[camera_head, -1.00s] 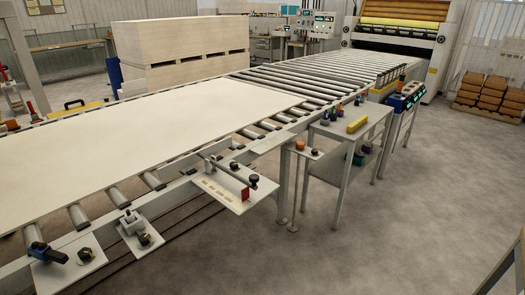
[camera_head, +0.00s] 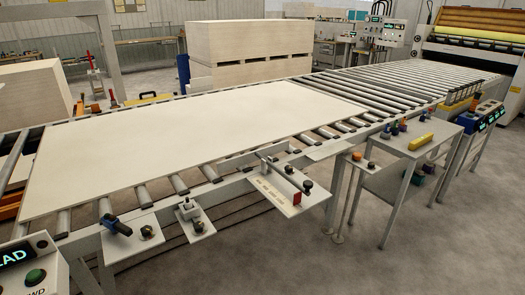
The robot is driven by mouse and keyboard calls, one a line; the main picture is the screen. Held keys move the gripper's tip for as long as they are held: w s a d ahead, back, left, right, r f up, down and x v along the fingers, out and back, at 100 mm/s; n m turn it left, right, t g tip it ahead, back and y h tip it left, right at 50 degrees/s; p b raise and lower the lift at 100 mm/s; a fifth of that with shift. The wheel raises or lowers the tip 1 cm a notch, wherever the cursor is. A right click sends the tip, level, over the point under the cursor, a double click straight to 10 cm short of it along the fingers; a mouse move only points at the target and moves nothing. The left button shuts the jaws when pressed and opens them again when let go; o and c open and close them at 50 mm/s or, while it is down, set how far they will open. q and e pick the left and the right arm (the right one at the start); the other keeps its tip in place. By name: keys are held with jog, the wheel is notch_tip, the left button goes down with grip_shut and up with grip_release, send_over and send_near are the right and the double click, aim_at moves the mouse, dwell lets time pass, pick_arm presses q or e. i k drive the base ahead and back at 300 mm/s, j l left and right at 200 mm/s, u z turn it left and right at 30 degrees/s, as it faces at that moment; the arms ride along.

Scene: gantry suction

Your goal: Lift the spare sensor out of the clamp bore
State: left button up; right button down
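Small fittings sit on plates along the near side of the roller conveyor (camera_head: 85,240). A blue and black cylindrical device (camera_head: 118,226) lies tilted on the left plate, beside a dark knob (camera_head: 146,232). A grey clamp-like block (camera_head: 188,208) stands on the middle plate. A wider plate (camera_head: 276,199) at the right carries a rail, a red piece (camera_head: 297,179) and a black knob (camera_head: 307,186). I cannot tell which fitting is the spare sensor or the clamp bore; they are too small. Neither gripper is in view.
A large pale board (camera_head: 200,140) lies on the rollers. A grey side table (camera_head: 412,140) with small bottles and a yellow block (camera_head: 421,142) stands right of the plates. A control box (camera_head: 35,270) is at the lower left. The floor in front is clear.

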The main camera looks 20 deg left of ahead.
aim_at(188, 205)
jog(key=i+u, duration=0.7)
jog(key=i+l+u, duration=0.1)
jog(key=i+u, duration=0.25)
